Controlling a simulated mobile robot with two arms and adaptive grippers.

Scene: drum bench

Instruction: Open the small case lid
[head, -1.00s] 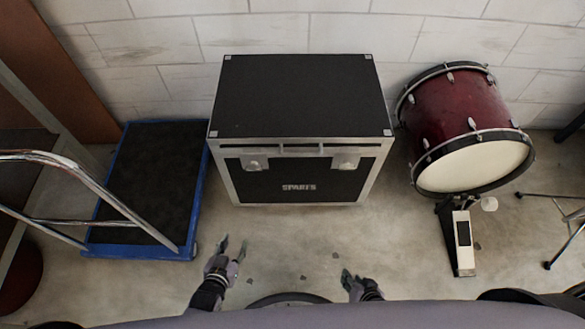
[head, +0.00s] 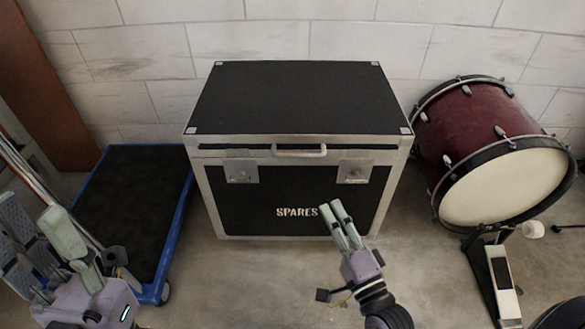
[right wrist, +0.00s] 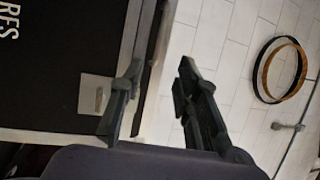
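The black case (head: 235,207) with silver edges and white SPARES lettering stands on the floor against the wall. Its flat black lid (head: 298,95) is down. A pale handle (head: 299,152) sits at the lid's front edge, between two metal latch plates (head: 241,171) (head: 354,171). I cannot tell whether the latches are fastened. My right gripper (head: 335,207) is in front of the case's lower right front. In the right wrist view its fingers (right wrist: 160,74) are apart and empty, near a latch plate (right wrist: 94,96). My left gripper (head: 38,220) is open and empty at the far left.
A blue-edged cart (head: 122,212) with a dark deck stands left of the case. A red bass drum (head: 478,125) stands close on the right, with a pedal (head: 503,275) before it. The white block wall (head: 340,42) is behind. A hoop (right wrist: 281,70) shows in the right wrist view.

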